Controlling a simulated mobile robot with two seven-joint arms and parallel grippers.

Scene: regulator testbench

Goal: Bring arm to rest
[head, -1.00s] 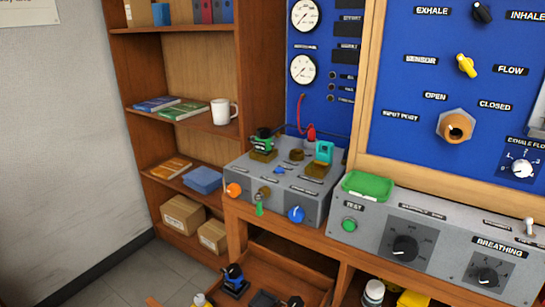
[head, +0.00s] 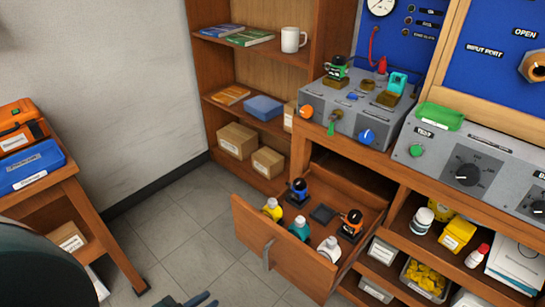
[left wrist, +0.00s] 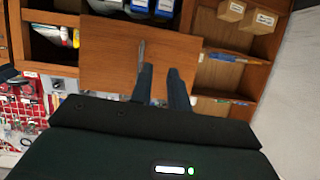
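My left gripper (head: 190,300) shows at the bottom edge of the head view, only its finger ends in sight. In the left wrist view its two dark fingers (left wrist: 160,72) stand apart with nothing between them. Beyond them is the wooden front of the open drawer (left wrist: 110,62) with its metal handle (left wrist: 142,50). The gripper looks apart from the handle, though the distance is hard to tell.
The drawer (head: 290,262) juts out below the bench, holding bottles, a blue-black device (head: 298,192) and an orange-black device (head: 351,224). A side table (head: 70,190) with orange and blue cases stands at left. Bare floor (head: 180,240) lies between table and drawer.

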